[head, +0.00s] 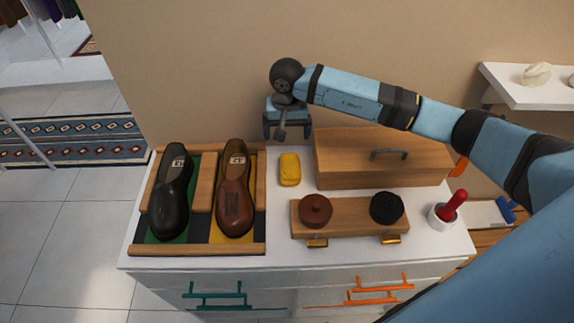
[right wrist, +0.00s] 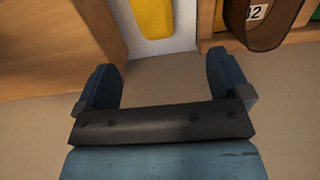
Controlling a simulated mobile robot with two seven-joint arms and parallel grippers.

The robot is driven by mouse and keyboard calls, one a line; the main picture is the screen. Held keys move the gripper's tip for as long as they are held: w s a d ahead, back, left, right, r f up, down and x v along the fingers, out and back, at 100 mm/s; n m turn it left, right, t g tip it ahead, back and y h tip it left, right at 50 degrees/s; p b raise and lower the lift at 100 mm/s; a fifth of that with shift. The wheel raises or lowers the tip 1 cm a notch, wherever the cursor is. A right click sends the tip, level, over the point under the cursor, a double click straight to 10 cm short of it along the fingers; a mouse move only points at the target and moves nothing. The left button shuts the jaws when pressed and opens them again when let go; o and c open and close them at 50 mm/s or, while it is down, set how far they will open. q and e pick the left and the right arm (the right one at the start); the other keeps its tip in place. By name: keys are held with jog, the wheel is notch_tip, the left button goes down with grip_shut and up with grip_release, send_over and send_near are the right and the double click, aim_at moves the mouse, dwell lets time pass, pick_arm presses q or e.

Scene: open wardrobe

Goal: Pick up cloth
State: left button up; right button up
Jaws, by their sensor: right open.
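The yellow cloth (head: 290,169) lies folded on the white cabinet top (head: 284,258), between the shoe tray and the wooden box. My right gripper (head: 288,136) is open and empty, above the back edge of the cabinet near the wall, a little behind the cloth. In the right wrist view the two blue fingers (right wrist: 165,88) are apart with nothing between them. Part of the cloth (right wrist: 154,16) shows at the top of that view, beyond the fingertips. My left gripper is not in view.
A wooden tray (head: 208,248) with a black shoe (head: 171,200) and a brown shoe (head: 235,195) stands left. A wooden box (head: 350,155), a stand (head: 349,222) with two round tins, and a white cup (head: 441,217) with a red-handled tool stand right.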

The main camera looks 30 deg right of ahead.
aim_at(290, 162)
notch_tip(290, 162, down, 8)
jog(key=b, duration=0.3)
jog(key=shift+s+d+f, duration=0.1)
jog(key=shift+d+f, duration=0.05)
jog(key=shift+s+d+f+b, duration=0.1)
jog(key=shift+f+b, duration=0.35)
jog(key=shift+f, duration=0.9)
jog(key=shift+s+d+f+b, duration=0.1)
jog(key=shift+f+b, duration=0.3)
jog(key=shift+f, duration=0.95)
jog(key=shift+c, duration=0.4)
jog(key=shift+r, duration=0.1)
jog(key=c, duration=0.9)
